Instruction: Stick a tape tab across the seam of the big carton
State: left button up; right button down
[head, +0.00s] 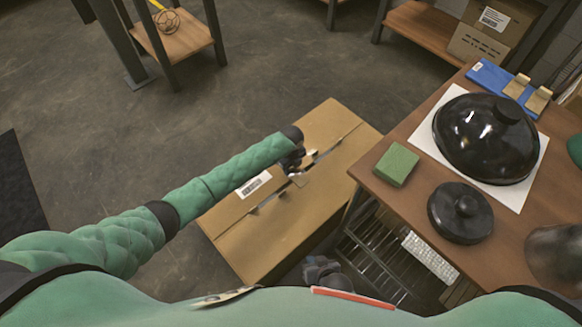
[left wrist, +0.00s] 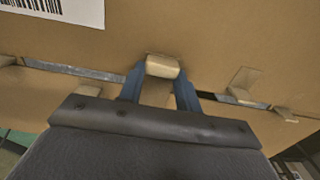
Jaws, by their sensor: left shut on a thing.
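The big carton (head: 262,238) stands on the floor with its top seam (head: 270,195) running diagonally; the seam shows as a narrow gap in the left wrist view (left wrist: 75,69). My left gripper (head: 297,172) is over the middle of the seam. In the left wrist view its blue fingers (left wrist: 161,85) are shut on a small tan tape tab (left wrist: 162,66), which lies at the carton top by the seam; whether it is stuck cannot be told. Other tan pieces (left wrist: 245,82) stand along the seam. A dark grey shape (head: 322,272), perhaps my right gripper, is low in the head view, its jaws unclear.
A wooden table (head: 405,150) right of the carton holds a green sponge (head: 397,164), a black dome shade (head: 486,138) on white paper, a black lid-like part (head: 460,212) and a blue pad (head: 487,76) with tan tabs. A wire rack (head: 375,258) is below.

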pick_arm(q)
jog(key=o, duration=1)
jog(key=shift+f, duration=0.1)
pick_arm(e)
jog(key=shift+s+f, duration=0.2)
jog(key=shift+s, duration=0.2)
